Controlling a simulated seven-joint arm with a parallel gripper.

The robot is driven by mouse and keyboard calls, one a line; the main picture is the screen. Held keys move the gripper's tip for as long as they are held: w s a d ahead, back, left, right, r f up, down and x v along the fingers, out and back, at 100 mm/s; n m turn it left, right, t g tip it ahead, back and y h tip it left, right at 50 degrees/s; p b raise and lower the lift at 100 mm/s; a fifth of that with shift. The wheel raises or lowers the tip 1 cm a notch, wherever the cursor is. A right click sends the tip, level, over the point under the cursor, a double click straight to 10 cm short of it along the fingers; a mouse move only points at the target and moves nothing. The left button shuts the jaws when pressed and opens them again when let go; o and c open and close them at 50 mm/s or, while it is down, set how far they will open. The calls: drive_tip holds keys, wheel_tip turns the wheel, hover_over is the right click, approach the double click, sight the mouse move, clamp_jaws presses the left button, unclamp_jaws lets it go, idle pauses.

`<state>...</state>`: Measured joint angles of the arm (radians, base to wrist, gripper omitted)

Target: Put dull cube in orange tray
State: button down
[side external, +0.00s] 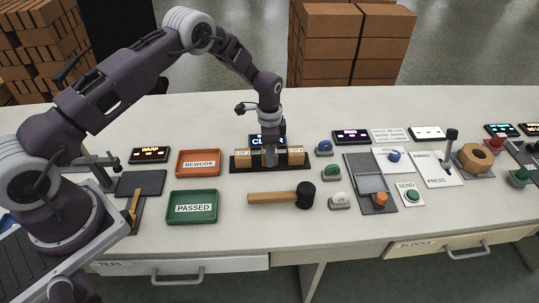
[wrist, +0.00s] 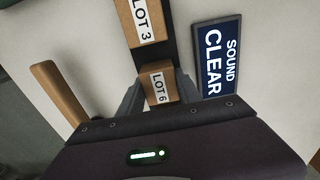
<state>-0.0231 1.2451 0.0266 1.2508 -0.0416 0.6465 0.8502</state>
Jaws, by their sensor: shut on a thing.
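My gripper (side external: 270,160) is at the dark strip (side external: 242,168), between the tan blocks there. In the wrist view my gripper (wrist: 158,94) is shut on the tan block labelled LOT 6 (wrist: 157,73). The block labelled LOT 3 (wrist: 146,22) stands beyond it on the same strip. No dull mark shows on either block. The orange tray (side external: 198,175), labelled REWORK, lies left of the strip and looks empty. The display behind the blocks reads SOUND CLEAR in the wrist view (wrist: 216,56).
A green tray (side external: 193,221) labelled PASSED lies in front of the orange tray. A mallet (side external: 281,198) lies in front of the strip. Several buttons, a lever (side external: 450,149) and panels fill the right. A small clear gap separates the orange tray and strip.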

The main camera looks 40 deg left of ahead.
wheel_tip(320, 180, up, 9)
drive_tip(key=shift+r, duration=0.35)
drive_tip(key=shift+s+a+r, duration=0.1)
drive_tip(key=shift+a, duration=0.15)
drive_tip(key=s+a, duration=1.4)
drive_tip(key=a, duration=0.1)
drive_tip(key=f, duration=0.6)
drive_tip(key=s+f, duration=0.1)
drive_tip(key=f, duration=0.2)
drive_tip(key=shift+a+f, duration=0.15)
drive_tip(key=shift+a, duration=0.05)
drive_tip(key=shift+f, duration=0.35)
